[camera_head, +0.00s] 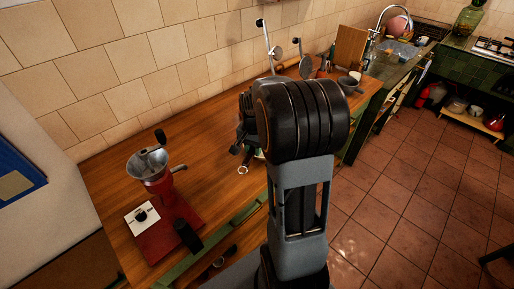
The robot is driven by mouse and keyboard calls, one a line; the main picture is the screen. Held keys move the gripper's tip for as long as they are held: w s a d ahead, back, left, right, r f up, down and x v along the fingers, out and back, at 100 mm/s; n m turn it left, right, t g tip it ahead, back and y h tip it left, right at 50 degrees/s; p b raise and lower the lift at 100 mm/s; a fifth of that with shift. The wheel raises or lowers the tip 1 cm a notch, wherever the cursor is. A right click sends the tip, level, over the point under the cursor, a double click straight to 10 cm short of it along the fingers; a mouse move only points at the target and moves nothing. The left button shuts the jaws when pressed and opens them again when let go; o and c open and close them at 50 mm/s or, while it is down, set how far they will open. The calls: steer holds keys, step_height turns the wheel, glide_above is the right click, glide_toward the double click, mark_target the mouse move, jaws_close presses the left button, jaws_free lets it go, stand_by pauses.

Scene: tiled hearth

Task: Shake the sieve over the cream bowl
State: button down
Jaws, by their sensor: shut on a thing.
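My gripper (241,147) is partly in view at the left of my large dark wrist, low over the wooden counter. It is shut on a dark handle with a small ring at its end, which appears to be the sieve (243,169). The sieve's mesh is hidden behind my arm. A pale greenish sliver shows beside my wrist and may be the rim of the cream bowl (259,155); the rest is hidden. I cannot tell whether the sieve is over the bowl.
A red grinder (158,178) and a red board (170,228) with a white card stand at the counter's left. Long-handled utensils (272,45) and a wooden board (350,46) stand by the tiled wall. The counter between grinder and gripper is clear.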

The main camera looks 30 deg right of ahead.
steer(key=shift+r, duration=0.15)
stand_by(0.3)
steer(key=shift+r+p, duration=1.95)
steer(key=shift+r, duration=0.45)
steer(key=shift+f, duration=0.1)
